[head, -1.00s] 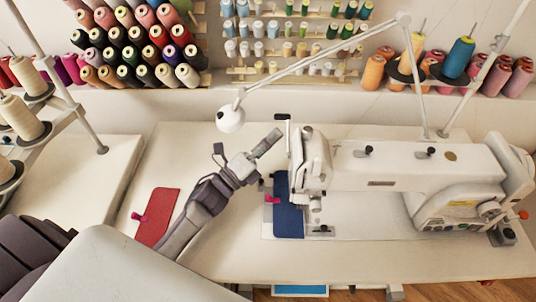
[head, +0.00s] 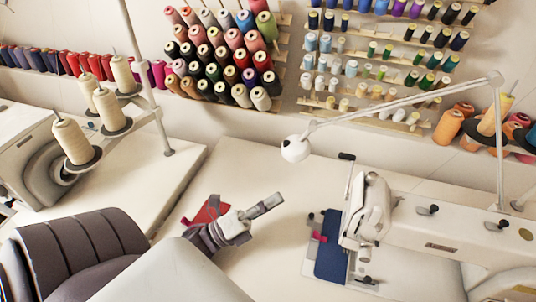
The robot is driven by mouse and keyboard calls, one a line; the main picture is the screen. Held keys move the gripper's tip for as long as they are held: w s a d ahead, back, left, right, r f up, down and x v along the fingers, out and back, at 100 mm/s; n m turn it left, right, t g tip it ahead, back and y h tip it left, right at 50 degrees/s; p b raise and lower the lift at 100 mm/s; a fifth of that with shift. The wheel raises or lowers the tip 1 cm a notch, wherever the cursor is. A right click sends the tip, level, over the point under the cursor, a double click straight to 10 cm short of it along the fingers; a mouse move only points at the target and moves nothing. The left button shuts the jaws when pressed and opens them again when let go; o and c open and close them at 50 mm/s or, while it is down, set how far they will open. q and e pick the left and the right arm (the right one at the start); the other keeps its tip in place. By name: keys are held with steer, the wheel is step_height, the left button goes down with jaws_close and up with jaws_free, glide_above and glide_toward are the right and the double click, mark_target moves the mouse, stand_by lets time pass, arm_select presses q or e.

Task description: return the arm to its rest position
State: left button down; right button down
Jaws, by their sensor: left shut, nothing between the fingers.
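My left gripper (head: 268,204) is in the head view, shut and empty, raised over the white sewing table (head: 275,255) and pointing up and to the right. It is left of the sewing machine and apart from it. My left arm comes in from the lower left, and its wrist partly hides a red fabric piece (head: 208,209) with a pink clip on the table. A blue fabric piece (head: 331,258) with a pink clip lies at the sewing machine's head (head: 372,212). My right gripper is not in view.
A white lamp (head: 295,149) on a jointed arm hangs over the table behind my gripper. Thread cones (head: 72,140) stand on a stand at the left, beside another machine. Racks of coloured spools (head: 222,62) line the back wall. Bare tabletop lies between my gripper and the sewing machine.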

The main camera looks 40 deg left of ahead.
arm_select(q)
steer(key=shift+s+a, duration=0.2)
steer(key=shift+s, duration=0.3)
steer(key=shift+r, duration=0.1)
